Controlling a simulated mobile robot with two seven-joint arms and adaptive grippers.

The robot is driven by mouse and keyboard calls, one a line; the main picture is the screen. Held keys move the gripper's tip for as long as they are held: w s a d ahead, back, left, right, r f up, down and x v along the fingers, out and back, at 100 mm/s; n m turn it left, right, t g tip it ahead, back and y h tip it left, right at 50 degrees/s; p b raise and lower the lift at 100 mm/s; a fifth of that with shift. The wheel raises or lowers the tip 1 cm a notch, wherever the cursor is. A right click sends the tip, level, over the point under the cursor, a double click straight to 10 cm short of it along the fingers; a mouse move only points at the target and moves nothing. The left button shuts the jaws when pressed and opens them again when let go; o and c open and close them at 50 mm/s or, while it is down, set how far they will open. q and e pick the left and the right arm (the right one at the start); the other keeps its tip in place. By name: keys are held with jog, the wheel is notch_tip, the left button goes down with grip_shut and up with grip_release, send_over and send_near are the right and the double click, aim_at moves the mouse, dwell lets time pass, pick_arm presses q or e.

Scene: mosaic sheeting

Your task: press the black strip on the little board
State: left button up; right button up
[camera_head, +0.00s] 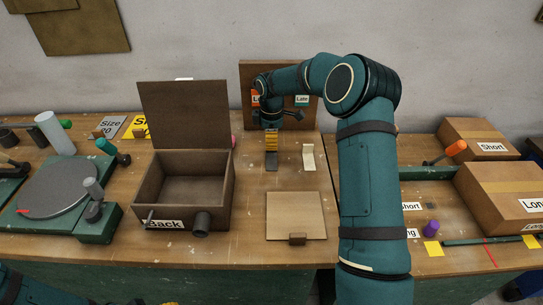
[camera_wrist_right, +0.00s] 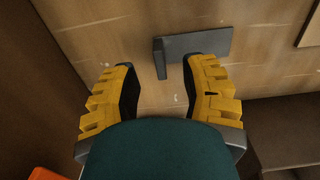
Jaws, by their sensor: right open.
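My right gripper (camera_head: 271,142) points down over the middle of the bench, with yellow fingers. In the right wrist view it is open (camera_wrist_right: 160,76). A small flat dark grey plate (camera_head: 271,164) lies just below the fingers. The wrist view shows this plate (camera_wrist_right: 212,44) with a narrow dark strip (camera_wrist_right: 160,60) along one end, in line with the gap between the fingertips. I cannot tell whether the fingers touch it. Of my left arm, only teal parts show at the bottom left, with yellow bits (camera_head: 170,303) at the lower edge; its jaws cannot be read.
An open brown box (camera_head: 222,205) stands left of the plate. A pale board (camera_head: 296,211) with a small block lies in front, and a bent cream piece (camera_head: 308,157) lies to the right. A brown upright panel (camera_head: 246,77) stands behind my right wrist. Cartons (camera_head: 478,140) stand far right.

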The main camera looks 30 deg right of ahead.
aim_at(272, 157)
notch_tip(272, 157, down, 3)
jog(key=shift+r, duration=0.1)
grip_shut()
